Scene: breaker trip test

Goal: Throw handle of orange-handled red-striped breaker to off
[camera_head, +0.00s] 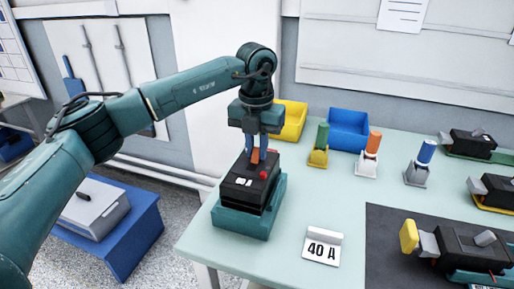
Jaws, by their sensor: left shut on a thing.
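A black breaker (241,189) sits in a teal cradle (238,222) near the left side of the table. A small orange piece, its handle (256,157), shows at its top between my fingers. My left gripper (261,158) points down over the breaker's back part and is shut on the orange handle. The fingers hide part of the handle. A red round button (263,175) and a small white label (243,182) show on the breaker's top. I cannot make out a red stripe. My right gripper is not in view.
A 40 A sign (322,247) stands right of the cradle on the pale green table (290,215). Green, orange (372,144) and blue upright handles stand behind. Yellow (290,121) and blue (349,129) bins are at the back. Another black device (468,248) lies on the dark mat.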

